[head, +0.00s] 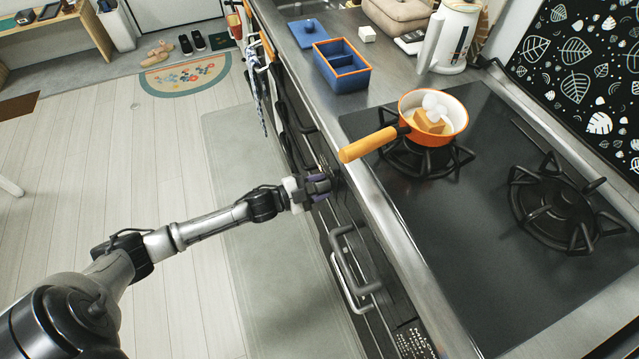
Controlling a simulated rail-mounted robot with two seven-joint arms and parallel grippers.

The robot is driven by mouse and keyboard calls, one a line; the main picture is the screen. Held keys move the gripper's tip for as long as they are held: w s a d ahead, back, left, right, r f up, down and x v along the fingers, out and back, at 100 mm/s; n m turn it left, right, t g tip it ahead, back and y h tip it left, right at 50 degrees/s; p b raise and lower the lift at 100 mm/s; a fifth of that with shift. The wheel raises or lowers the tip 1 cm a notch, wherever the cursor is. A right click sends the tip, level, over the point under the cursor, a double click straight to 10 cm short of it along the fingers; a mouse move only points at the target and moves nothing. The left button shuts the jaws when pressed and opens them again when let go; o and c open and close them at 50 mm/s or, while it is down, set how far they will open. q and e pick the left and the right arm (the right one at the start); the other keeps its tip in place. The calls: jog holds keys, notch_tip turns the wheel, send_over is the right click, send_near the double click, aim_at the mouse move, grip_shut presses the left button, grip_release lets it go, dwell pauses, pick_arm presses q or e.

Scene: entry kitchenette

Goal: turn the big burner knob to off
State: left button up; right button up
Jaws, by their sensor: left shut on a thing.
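My left gripper (319,187) reaches in from the left to the front panel of the stove, below the counter edge. It is shut on the big burner knob, which its fingers and the view from above hide almost wholly; I cannot read the knob's angle. The cooktop (440,230) is black glass with two burners. An orange saucepan (462,108) stands on the left burner (428,158), its handle (368,145) sticking out over the front edge above my gripper. The right burner (556,207) is bare. No flame can be made out. My right gripper is not in view.
The saucepan holds tan blocks and white lumps. A blue divided box (341,82) and a white kettle (448,38) stand on the counter behind it. An oven handle (350,270) juts from the front nearby. The floor (150,190) to the left is clear.

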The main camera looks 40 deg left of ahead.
pick_arm(q)
jog(key=shift+m, duration=0.5)
jog(key=o, duration=0.9)
jog(key=shift+o, duration=0.2)
jog(key=shift+s+a, duration=0.2)
jog(key=shift+s, duration=0.25)
jog(key=p+v, duration=0.2)
jog(key=v, duration=1.1)
jog(key=shift+w, duration=0.1)
